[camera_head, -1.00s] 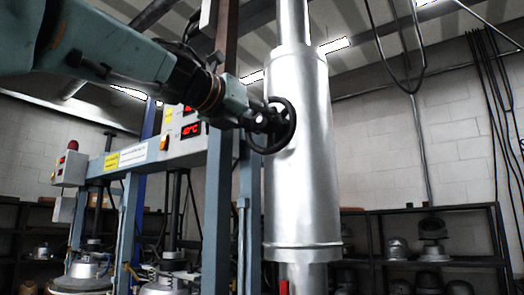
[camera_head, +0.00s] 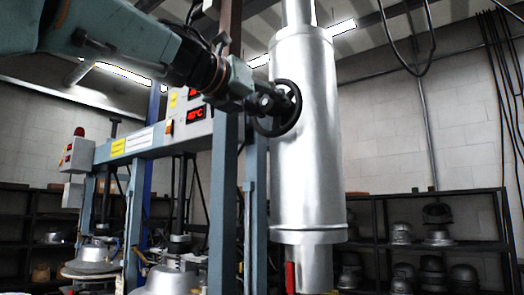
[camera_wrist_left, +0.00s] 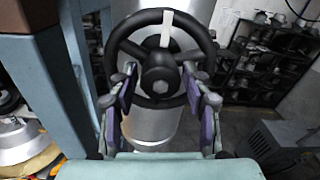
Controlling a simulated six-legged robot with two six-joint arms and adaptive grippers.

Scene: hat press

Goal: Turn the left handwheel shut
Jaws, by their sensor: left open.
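The left handwheel (camera_head: 290,97) is a black spoked wheel on the side of a shiny metal cylinder (camera_head: 312,170). In the left wrist view the handwheel (camera_wrist_left: 123,40) faces me, with a pale mark at the top of its rim and a round hub in its middle. My left gripper (camera_head: 268,103) is at the wheel, its arm coming in from the upper left. In the left wrist view my left gripper (camera_wrist_left: 160,85) is open, with its fingers on either side of the hub, over the lower part of the wheel. I cannot tell whether they touch it. My right gripper is not in view.
A blue-grey press frame (camera_head: 136,143) with red displays stands left of the cylinder. A red lever (camera_head: 291,277) hangs below the cylinder. Dark shelves (camera_head: 466,215) with metal hat forms line the back wall.

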